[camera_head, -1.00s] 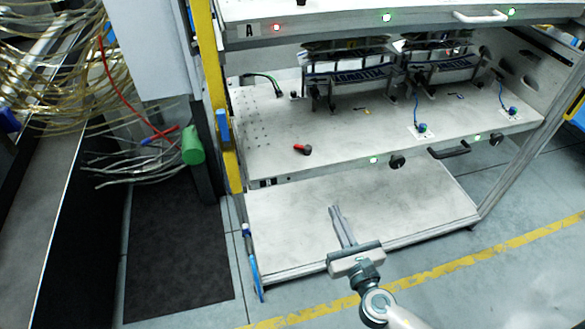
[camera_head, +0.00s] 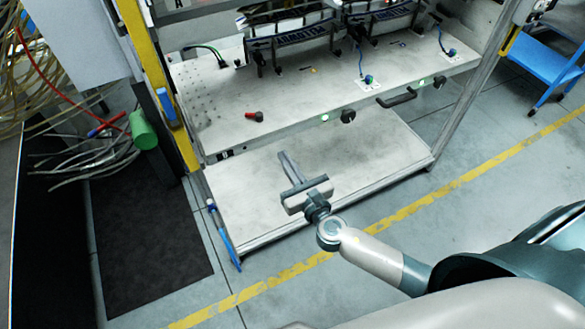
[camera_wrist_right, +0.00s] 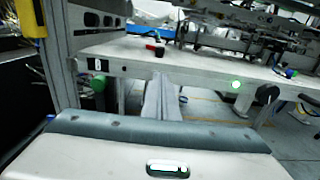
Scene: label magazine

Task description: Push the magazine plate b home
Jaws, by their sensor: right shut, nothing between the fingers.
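The plate on the middle level (camera_head: 300,104), which I take to be magazine plate b, is a broad pale slab. Its front edge has a dark handle (camera_head: 397,97), two black knobs (camera_head: 348,116) and green lights (camera_head: 325,117). It also shows in the right wrist view (camera_wrist_right: 205,64). Its small front label is unreadable, and I cannot tell how far out it sits. My right gripper (camera_head: 283,155) is shut and empty, in front of and below the plate's front edge, apart from it. Its fingers point toward the rack in the right wrist view (camera_wrist_right: 160,78). My left gripper is out of view.
Dark-framed magazines (camera_head: 290,38) stand on the plate, with a red-and-black knob (camera_head: 254,117) in front. A pale lower shelf (camera_head: 340,175) lies below. A yellow post (camera_head: 150,75) and green cylinder (camera_head: 143,130) are at left. Open floor lies in front; a blue cart (camera_head: 550,62) stands at right.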

